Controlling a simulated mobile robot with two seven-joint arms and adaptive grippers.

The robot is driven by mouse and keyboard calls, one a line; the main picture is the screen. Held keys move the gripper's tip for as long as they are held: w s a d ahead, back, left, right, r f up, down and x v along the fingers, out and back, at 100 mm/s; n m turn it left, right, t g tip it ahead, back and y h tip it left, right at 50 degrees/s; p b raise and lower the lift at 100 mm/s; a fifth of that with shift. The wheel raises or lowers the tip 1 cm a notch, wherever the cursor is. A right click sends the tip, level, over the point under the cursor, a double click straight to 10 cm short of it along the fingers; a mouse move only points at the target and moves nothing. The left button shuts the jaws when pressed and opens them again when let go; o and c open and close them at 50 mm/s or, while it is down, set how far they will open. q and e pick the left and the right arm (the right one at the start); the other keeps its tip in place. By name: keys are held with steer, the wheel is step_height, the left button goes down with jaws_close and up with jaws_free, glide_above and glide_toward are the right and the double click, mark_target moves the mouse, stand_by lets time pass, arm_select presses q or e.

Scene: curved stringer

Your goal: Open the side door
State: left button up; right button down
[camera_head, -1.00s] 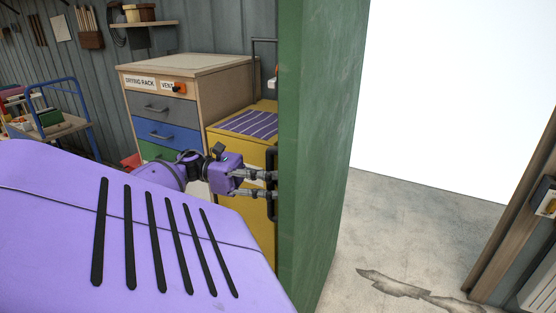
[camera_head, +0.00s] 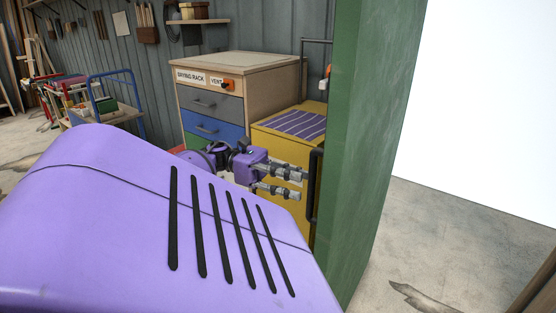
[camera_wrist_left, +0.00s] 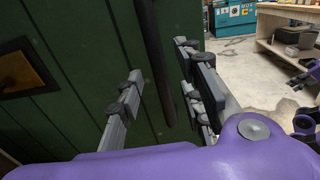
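The green side door (camera_head: 370,140) stands swung open, its edge toward me in the head view. Its black bar handle (camera_head: 314,185) is on the left face. My left gripper (camera_head: 300,184) is open, with its fingertips just left of the handle and a small gap between them. In the left wrist view, the dark handle bar (camera_wrist_left: 155,60) runs down between the two spread fingers, in front of the dark green door face (camera_wrist_left: 80,50). The fingers do not appear closed on it.
Bright white open space (camera_head: 490,100) lies right of the door, over bare concrete floor (camera_head: 450,220). A yellow cabinet (camera_head: 275,140) and a drying rack (camera_head: 215,105) stand behind the gripper. A blue-framed cart (camera_head: 115,105) is farther left. A workbench (camera_wrist_left: 285,40) shows in the wrist view.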

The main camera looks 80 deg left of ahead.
arm_select(q)
steer(key=v, duration=0.6)
steer(key=shift+a, duration=0.2)
steer(key=shift+s, duration=0.15)
